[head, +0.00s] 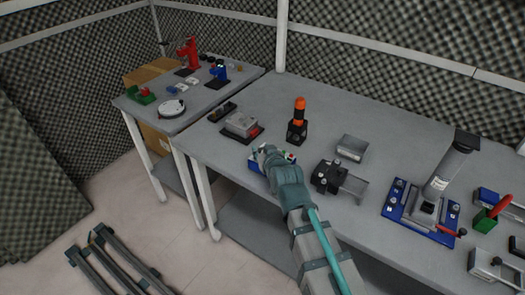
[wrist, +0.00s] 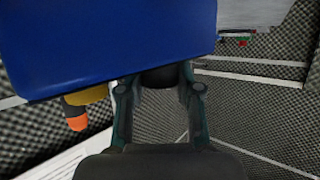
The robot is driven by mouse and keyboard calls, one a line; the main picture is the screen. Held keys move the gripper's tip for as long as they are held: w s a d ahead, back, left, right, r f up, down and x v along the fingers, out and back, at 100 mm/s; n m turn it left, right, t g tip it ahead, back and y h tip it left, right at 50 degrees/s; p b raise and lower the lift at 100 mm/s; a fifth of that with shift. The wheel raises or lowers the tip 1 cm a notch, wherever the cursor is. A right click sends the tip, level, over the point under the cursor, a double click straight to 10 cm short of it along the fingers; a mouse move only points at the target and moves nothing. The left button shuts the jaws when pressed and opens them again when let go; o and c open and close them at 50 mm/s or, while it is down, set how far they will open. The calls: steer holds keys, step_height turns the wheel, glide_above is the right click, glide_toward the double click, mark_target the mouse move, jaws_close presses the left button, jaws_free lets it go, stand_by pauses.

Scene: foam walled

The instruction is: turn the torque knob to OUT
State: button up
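A blue box-shaped device (wrist: 110,40) fills the top left of the wrist view. In the head view its blue body (head: 254,166) shows only in part at the bench's front edge, behind my arm. A dark round knob (wrist: 158,77), which looks like the torque knob, sits at the device's lower edge. My gripper (wrist: 160,82) has one finger on each side of the knob, and both fingertips appear to touch it. The knob's markings and pointer are hidden. In the head view my gripper (head: 265,156) is over the device.
An orange-topped post (head: 299,112) stands behind the device. A grey box on a dark base (head: 240,124) is to the left, and a black block with a metal plate (head: 328,175) to the right. The bench (head: 255,98) has free room at the back.

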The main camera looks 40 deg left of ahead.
jaws_close()
